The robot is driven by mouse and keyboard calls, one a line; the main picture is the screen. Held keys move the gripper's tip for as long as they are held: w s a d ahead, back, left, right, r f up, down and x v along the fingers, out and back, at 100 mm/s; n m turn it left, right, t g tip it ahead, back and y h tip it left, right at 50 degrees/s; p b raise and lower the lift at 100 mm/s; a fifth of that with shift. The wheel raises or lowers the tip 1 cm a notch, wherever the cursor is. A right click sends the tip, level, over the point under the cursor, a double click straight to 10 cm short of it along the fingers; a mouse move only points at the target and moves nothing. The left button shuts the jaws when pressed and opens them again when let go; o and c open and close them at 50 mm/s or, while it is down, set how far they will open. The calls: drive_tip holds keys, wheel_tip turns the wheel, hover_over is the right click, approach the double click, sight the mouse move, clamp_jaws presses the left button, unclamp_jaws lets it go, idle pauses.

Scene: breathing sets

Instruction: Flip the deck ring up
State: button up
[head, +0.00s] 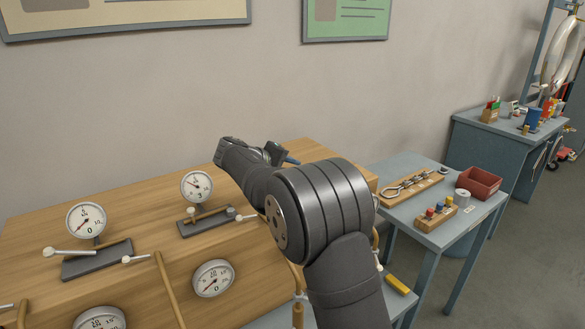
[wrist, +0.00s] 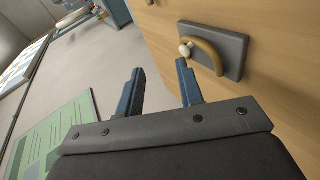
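In the wrist view a curved brass-coloured ring (wrist: 209,54) stands out from a dark grey plate (wrist: 232,48) on a wooden surface; it may be the deck ring. A small pale knob (wrist: 186,49) sits at its near end. My gripper (wrist: 160,66) is open, with nothing between its two blue-grey fingers. The right finger's tip is just below the knob in the picture; I cannot tell whether they touch. In the head view my gripper (head: 278,153) is over the back of the wooden board, partly hidden by my arm, and the ring cannot be made out.
The wooden board (head: 130,192) carries several dial gauges, such as one gauge (head: 197,187), with levers and brass pipes. A blue-grey side table (head: 400,165) at the right holds a red bin (head: 480,183) and small parts. A wall stands behind.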

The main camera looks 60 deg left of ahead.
drive_tip(key=shift+s+d+r, duration=0.15)
drive_tip(key=shift+s, duration=0.35)
drive_tip(key=shift+s+d+r, duration=0.1)
drive_tip(key=shift+s+r, duration=0.05)
drive_tip(key=shift+s, duration=0.35)
drive_tip(key=d+r, duration=0.2)
drive_tip(key=r, duration=0.1)
drive_tip(key=d+r, duration=0.1)
drive_tip(key=shift+r, duration=0.35)
drive_tip(key=shift+o, duration=0.5)
